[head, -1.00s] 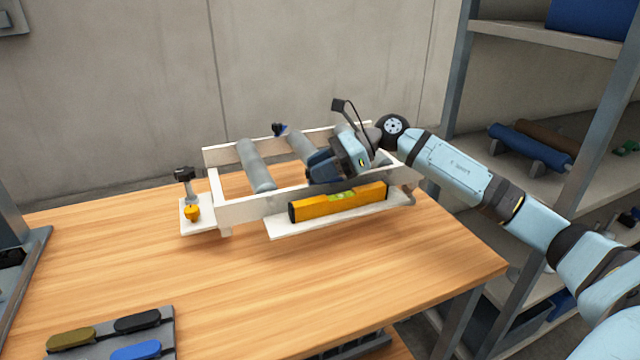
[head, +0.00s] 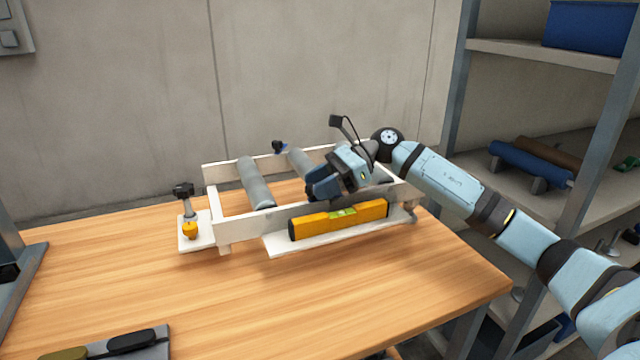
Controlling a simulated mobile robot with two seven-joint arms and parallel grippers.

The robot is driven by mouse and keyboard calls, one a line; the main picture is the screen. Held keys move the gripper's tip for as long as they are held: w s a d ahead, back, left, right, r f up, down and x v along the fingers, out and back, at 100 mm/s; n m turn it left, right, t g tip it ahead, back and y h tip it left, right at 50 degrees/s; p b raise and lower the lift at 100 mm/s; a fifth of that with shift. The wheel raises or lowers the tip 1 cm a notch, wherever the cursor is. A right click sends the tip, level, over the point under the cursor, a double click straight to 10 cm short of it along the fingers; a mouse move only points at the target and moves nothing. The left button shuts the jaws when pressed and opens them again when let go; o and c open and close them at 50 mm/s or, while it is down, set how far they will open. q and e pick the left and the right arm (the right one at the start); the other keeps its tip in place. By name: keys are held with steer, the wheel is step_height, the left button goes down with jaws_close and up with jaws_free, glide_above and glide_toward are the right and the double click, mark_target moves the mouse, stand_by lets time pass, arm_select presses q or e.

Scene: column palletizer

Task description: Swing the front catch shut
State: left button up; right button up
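A white roller frame (head: 270,221) with grey rollers (head: 255,184) stands on the wooden table. A small dark blue-and-black catch (head: 279,147) shows at its back rail. I cannot make out the front catch; my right gripper covers part of the front rail. My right gripper (head: 318,187) is over the frame, its dark blue fingers just behind or at the front rail's top edge. Whether they touch anything, and whether they are open or shut, I cannot tell. My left gripper is not in view.
A yellow spirit level (head: 340,218) lies on a white ledge (head: 285,244) before the frame. A black-topped post with an orange base (head: 188,212) stands at the left. A dark-handled tray (head: 150,352) is front left; shelves (head: 540,55) stand right. The table's front middle is clear.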

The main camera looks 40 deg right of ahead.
steer(key=v, duration=1.3)
steer(key=shift+s+d+r, duration=0.15)
steer(key=shift+s+d, duration=0.05)
steer(key=shift+d, duration=0.15)
